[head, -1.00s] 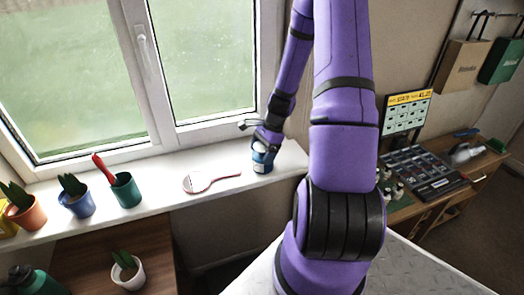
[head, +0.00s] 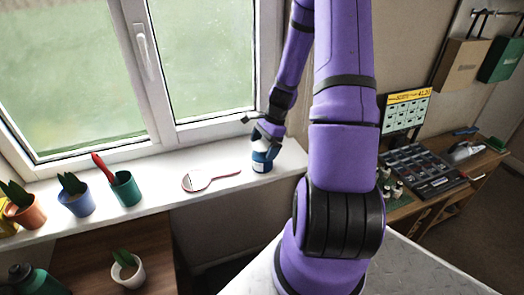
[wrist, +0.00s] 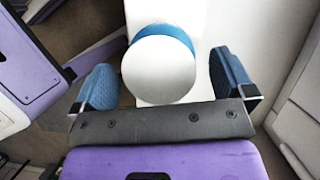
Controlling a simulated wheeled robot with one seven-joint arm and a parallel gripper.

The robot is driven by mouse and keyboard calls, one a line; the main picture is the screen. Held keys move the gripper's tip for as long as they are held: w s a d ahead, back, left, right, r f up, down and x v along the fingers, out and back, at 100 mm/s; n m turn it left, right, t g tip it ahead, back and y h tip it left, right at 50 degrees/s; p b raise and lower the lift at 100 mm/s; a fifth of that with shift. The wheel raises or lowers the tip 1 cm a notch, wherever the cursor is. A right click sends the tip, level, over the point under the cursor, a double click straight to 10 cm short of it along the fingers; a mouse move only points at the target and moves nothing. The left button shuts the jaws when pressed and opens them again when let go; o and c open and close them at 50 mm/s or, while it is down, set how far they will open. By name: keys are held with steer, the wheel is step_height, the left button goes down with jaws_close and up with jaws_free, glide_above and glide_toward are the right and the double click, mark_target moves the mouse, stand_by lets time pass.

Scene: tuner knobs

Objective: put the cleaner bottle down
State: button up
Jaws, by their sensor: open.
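The cleaner bottle (head: 261,164), white and blue, stands upright at the right end of the white windowsill (head: 222,163). My gripper (head: 267,136) is over its top from above and partly hides it in the head view. In the wrist view, the bottle's round white top (wrist: 158,72) with a blue band sits between the two blue fingers of my gripper (wrist: 164,78). The fingers are spread, with a gap visible on each side of the bottle.
A pale red-rimmed paddle (head: 196,181) lies left of the bottle. Farther left stand a green pot (head: 126,190) with a red-handled tool and potted plants (head: 77,202). The window (head: 205,60) is behind.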

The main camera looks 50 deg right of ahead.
steer(key=v, duration=0.9)
steer(key=a+r+n+h, duration=0.1)
steer(key=a+r+n, duration=0.4)
steer(key=a+r, duration=0.3)
steer(key=s+a+r+n+h, duration=0.2)
steer(key=a+r+n, duration=0.45)
steer(key=r, duration=0.35)
steer(key=s+a+r+n+t, duration=0.2)
steer(key=s+a+r+n, duration=0.2)
steer(key=s+a+n, duration=0.1)
steer(key=s+a+r+n+t+h, duration=0.1)
steer(key=s+a+r+n, duration=0.3)
steer(key=s, duration=0.4)
steer(key=shift+s+a+r+n+t, duration=0.25)
steer(key=shift+a+n+t, duration=0.25)
steer(key=shift+a, duration=0.6)
